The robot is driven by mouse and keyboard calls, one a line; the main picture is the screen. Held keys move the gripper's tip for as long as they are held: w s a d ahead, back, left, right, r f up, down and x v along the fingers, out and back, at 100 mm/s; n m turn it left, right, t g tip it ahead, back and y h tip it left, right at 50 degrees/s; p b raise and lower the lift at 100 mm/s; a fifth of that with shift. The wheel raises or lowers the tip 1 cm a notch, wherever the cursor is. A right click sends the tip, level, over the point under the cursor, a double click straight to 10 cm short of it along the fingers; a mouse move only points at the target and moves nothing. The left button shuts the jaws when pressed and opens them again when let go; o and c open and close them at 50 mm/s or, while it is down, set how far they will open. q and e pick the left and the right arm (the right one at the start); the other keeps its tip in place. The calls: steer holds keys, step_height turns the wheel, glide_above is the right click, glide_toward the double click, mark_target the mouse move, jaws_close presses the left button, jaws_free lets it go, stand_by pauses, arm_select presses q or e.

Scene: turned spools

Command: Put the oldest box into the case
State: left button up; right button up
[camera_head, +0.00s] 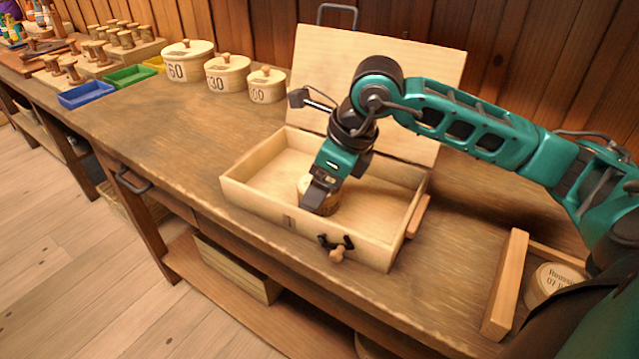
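The case (235,198) is an open pale wooden box on the bench, its lid (330,60) raised at the back. My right gripper (316,208) points down inside the case, near its front wall. A small round wooden box (333,204) is in the case right at the gripper, mostly hidden behind the fingers. Whether the fingers are shut on it or just around it does not show. A second round box (555,283) with a dated label, only partly readable, lies in a wooden tray (505,285) at the lower right. My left gripper is not in view.
Three lidded round boxes, marked 60 (188,62), 30 (228,75) and 00 (267,86), stand left of the case lid. Blue (86,95) and green (130,77) trays and several spools are farther left. The bench between them and the case is clear.

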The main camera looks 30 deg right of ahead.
steer(key=shift+f, duration=0.15)
steer(key=o, duration=0.8)
steer(key=shift+c, duration=0.2)
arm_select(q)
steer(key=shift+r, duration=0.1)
arm_select(e)
steer(key=shift+r, duration=0.2)
steer(key=shift+d+r, duration=0.1)
steer(key=shift+r, duration=0.15)
arm_select(q)
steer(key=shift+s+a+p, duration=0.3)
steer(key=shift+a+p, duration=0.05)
steer(key=shift+p, duration=0.35)
arm_select(e)
steer(key=v, duration=1.1)
steer(key=shift+s+r, duration=0.15)
steer(key=shift+r, duration=0.05)
